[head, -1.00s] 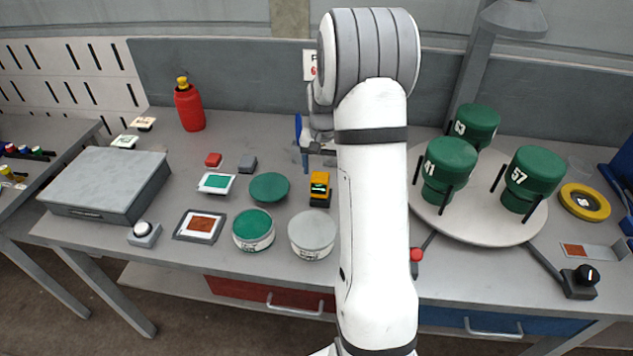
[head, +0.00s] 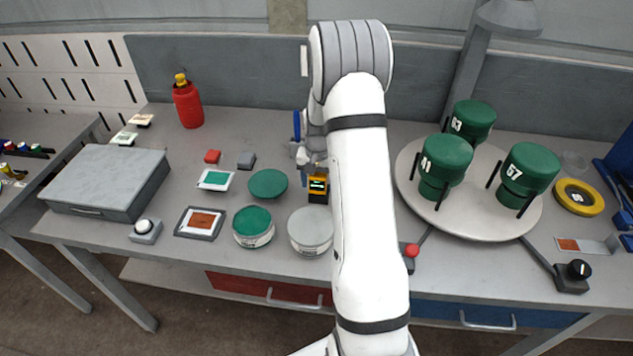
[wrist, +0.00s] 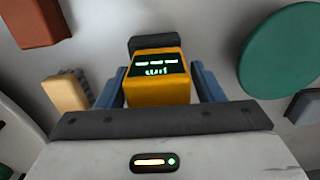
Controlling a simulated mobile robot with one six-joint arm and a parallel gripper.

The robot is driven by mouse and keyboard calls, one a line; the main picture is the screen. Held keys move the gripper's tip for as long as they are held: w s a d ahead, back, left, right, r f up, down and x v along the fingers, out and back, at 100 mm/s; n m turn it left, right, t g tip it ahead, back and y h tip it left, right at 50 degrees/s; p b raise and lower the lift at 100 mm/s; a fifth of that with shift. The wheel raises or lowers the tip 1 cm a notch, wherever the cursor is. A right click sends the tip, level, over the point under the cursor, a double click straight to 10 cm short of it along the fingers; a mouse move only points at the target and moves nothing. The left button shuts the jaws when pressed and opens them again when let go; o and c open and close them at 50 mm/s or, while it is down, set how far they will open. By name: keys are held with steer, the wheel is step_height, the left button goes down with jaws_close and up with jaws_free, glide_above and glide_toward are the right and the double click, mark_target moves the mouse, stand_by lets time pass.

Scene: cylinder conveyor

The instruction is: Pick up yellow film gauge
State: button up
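The yellow film gauge (head: 318,187) is a small yellow and black block with a lit display, upright on the grey table just right of the green disc. In the wrist view the gauge (wrist: 157,92) is in the middle, its display showing green marks. My gripper (head: 314,168) is at the gauge, pointing down, partly hidden by my arm in the head view. In the wrist view its two blue fingers stand on either side of the gauge. They look open around it; whether they touch its sides is hard to tell.
A green disc (head: 268,184) lies left of the gauge. A grey-topped tin (head: 310,229) and a green-topped tin (head: 253,224) stand in front. A round platform (head: 480,232) with green cylinders is at right.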

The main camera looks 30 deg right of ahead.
steer(key=c, duration=0.9)
steer(key=shift+o, duration=0.2)
step_height(320, 180, up, 10)
steer(key=shift+r+b, duration=0.1)
steer(key=shift+b, duration=0.8)
steer(key=o, duration=0.5)
steer(key=c, duration=0.3)
steer(key=shift+c, duration=0.2)
